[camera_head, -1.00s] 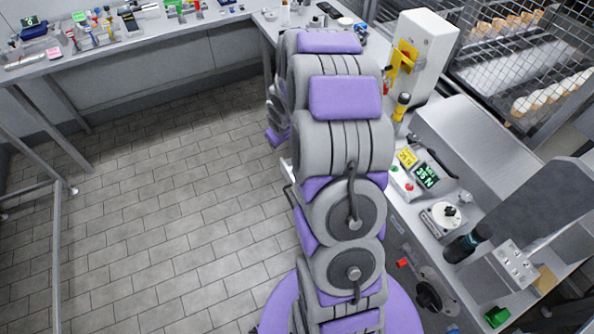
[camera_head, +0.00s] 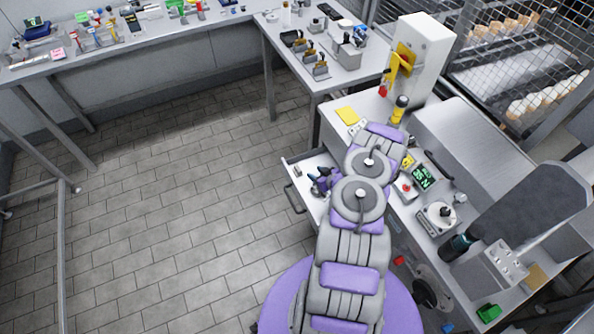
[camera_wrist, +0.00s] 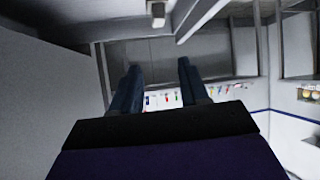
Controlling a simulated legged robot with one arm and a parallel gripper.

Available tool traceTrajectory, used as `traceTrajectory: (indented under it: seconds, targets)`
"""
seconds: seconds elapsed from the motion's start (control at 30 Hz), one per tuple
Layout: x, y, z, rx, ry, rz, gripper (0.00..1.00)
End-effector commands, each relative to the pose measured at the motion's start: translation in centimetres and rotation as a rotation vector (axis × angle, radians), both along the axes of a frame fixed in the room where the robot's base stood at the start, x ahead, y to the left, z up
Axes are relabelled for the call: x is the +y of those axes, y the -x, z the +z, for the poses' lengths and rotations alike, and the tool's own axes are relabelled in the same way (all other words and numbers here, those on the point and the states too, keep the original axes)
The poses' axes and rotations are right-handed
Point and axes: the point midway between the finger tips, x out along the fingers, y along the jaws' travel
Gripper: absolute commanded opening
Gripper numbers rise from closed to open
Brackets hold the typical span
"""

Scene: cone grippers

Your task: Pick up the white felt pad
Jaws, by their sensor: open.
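My gripper (camera_head: 322,181) is low over the open drawer (camera_head: 291,192) at the left side of the bench in the head view. In the wrist view its two dark fingers (camera_wrist: 160,85) stand apart with nothing between them. I cannot make out a white felt pad for certain. A small pale block (camera_head: 297,171) lies in the drawer, left of my gripper; it is too small to identify. My arm and gripper hide part of the drawer. A small pale piece (camera_wrist: 157,13) shows at the top of the wrist view, beyond the fingers; I cannot tell what it is.
The bench (camera_head: 372,103) carries a white upright machine (camera_head: 421,60), a yellow pad (camera_head: 347,115), a green display (camera_head: 424,177) and a dial unit (camera_head: 440,217). A side table (camera_head: 345,77) with small fixtures stands behind. The tiled floor (camera_head: 170,190) on the left is clear.

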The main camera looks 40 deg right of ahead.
Motion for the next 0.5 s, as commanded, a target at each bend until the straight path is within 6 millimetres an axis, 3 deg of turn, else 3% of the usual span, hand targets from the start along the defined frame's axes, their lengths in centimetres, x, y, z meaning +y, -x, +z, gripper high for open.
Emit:
traceTrajectory:
  seconds: [0.1,0.27,0.5]
  targets:
    - [0.3,1.7,-1.4,-0.038,-0.021,-0.008,0.44]
    - [0.9,2.2,-2.1,-0.068,-0.027,-0.010,0.44]
    - [1.0,-1.0,-3.9,-0.072,-0.017,-0.006,0.44]
